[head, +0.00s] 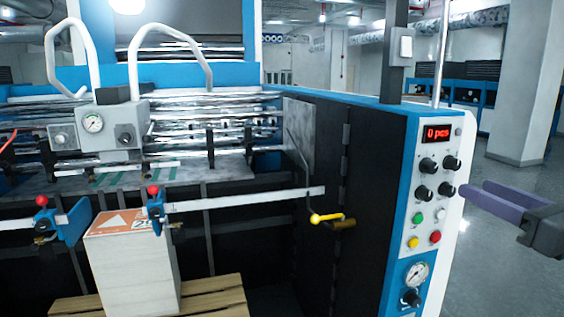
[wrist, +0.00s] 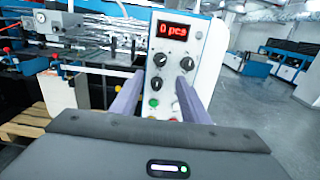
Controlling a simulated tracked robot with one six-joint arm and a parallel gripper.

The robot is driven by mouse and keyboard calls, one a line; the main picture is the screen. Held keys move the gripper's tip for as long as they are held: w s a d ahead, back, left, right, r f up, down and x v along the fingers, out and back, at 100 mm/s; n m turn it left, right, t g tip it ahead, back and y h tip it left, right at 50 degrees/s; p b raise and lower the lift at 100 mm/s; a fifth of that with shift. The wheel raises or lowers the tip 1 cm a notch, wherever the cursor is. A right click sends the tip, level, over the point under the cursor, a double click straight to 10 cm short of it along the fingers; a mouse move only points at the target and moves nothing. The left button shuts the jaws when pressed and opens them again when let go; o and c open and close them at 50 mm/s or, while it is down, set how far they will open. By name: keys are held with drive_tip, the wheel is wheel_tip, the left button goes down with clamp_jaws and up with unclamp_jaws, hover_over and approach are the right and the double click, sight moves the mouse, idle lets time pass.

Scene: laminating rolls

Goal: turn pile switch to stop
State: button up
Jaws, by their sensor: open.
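The control panel (head: 405,225) on the machine's right end carries four black rotary knobs in two rows: upper left (head: 428,165), upper right (head: 452,162), lower left (head: 421,192) and lower right (head: 446,189). I cannot read labels, so which one is the pile switch is unclear. My gripper (head: 466,191) has purple fingers and comes from the right, near the lower right knob, apparently short of the panel. In the wrist view my gripper (wrist: 160,82) is open and empty, its fingers spread before the panel's lower knobs. The lower left knob (wrist: 155,84) shows between them.
Above the knobs a red display (head: 437,133) reads "0 pcs". Below are green (head: 418,218), white, yellow and red (head: 435,237) buttons and a gauge (head: 416,274). A yellow-handled lever (head: 327,218) sticks out left of the panel. Open floor (head: 510,240) lies right.

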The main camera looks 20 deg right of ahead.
sight(434, 170)
drive_tip(key=shift+w+a, duration=0.15)
drive_tip(key=shift+w, duration=5.45)
drive_tip(key=shift+c, duration=0.2)
clamp_jaws()
drive_tip(key=shift+n, duration=0.4)
drive_tip(key=n, duration=0.8)
